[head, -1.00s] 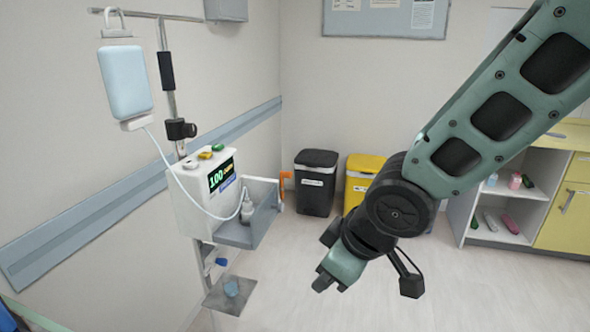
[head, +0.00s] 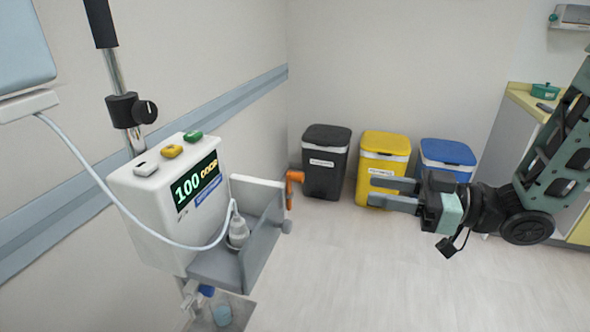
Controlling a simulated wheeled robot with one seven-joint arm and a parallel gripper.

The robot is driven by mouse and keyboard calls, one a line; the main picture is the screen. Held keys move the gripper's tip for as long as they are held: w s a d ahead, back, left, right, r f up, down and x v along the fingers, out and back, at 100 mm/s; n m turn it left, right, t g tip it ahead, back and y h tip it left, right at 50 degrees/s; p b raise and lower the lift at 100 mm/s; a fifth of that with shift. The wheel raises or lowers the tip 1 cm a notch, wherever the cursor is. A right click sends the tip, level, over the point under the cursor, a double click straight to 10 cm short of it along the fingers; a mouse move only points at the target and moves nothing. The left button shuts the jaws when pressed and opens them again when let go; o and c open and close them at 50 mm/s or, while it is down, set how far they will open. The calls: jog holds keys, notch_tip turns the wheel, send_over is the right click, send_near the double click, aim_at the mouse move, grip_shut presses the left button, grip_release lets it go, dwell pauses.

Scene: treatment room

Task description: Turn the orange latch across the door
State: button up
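The orange latch (head: 293,182) sticks out at the far right end of the grey open compartment on the white pump (head: 150,215). The grey door (head: 262,245) stands out along the compartment's right side, with a round grey knob at its far end. A small clear bottle (head: 238,232) with a tube stands inside. My gripper (head: 371,190) is to the right of the latch, apart from it, with its fingers pointing left. The fingers are spread with an empty gap between them. The latch's mounting is partly hidden.
A black bin (head: 325,165), a yellow bin (head: 384,150) and a blue bin (head: 447,153) stand behind along the wall. A thin tube loops in front of the pump. The pale floor (head: 370,270) in the middle is clear.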

aim_at(303, 177)
jog(key=p+x, duration=0.2)
jog(key=x, duration=1.4)
jog(key=shift+a, duration=0.4)
grip_shut()
